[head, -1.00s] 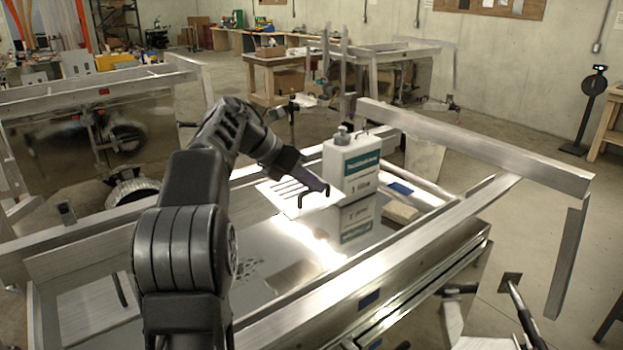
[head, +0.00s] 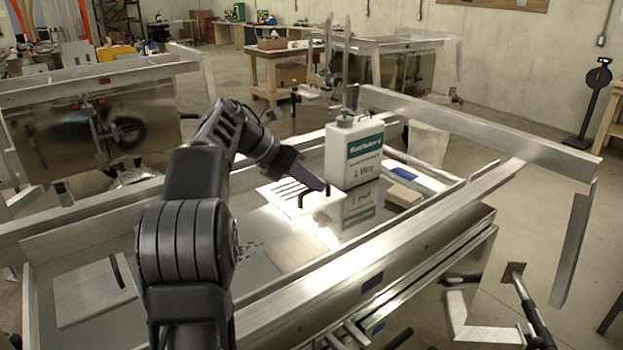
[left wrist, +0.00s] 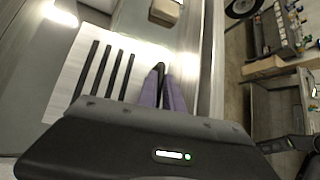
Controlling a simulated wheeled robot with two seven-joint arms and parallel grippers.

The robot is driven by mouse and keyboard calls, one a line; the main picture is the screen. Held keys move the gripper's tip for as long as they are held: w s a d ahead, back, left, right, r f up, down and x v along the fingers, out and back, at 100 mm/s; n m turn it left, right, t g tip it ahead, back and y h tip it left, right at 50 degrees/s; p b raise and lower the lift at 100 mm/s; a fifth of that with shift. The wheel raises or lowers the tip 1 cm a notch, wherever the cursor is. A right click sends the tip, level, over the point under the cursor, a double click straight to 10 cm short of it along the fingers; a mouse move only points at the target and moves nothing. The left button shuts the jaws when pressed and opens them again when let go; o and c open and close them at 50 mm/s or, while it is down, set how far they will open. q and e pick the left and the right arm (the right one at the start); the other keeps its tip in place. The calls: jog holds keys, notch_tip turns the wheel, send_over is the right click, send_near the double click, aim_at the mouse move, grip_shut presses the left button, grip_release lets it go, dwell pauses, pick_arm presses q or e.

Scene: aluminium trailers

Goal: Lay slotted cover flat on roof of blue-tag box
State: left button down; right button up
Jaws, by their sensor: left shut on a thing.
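The slotted cover (head: 287,193) is a thin pale plate with several dark parallel slots and a black handle. My left gripper (head: 316,187) is shut on this handle. The cover looks roughly level above the shiny surface beside the white bottle; the gap under it cannot be judged. In the left wrist view the cover (left wrist: 85,72) lies left of the purple fingertips (left wrist: 162,92), with the black handle between them. A blue tag (head: 372,282) shows on the near aluminium side wall; I cannot tell which roof belongs to the blue-tag box. My right gripper is out of view.
A white bottle (head: 353,150) stands just right of the cover. A tan block (head: 404,194) lies right of it. A plain panel with a black handle (head: 93,288) lies at the left. Aluminium rails (head: 470,130) border the right side.

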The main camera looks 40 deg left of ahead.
aim_at(293, 205)
pick_arm(q)
notch_tip(293, 205, down, 7)
jog(key=b, duration=0.3)
jog(key=shift+r+b, duration=0.1)
jog(key=shift+b, duration=0.25)
jog(key=shift+f+b, duration=0.6)
jog(key=shift+f, duration=0.65)
jog(key=c, duration=1.4)
grip_release()
jog(key=shift+s+a+r, duration=0.3)
jog(key=shift+s+r, duration=0.05)
jog(key=shift+r, duration=0.05)
jog(key=v, duration=0.6)
jog(key=shift+s+r+p, duration=0.15)
jog(key=shift+r+p, duration=0.1)
jog(key=shift+p, duration=0.05)
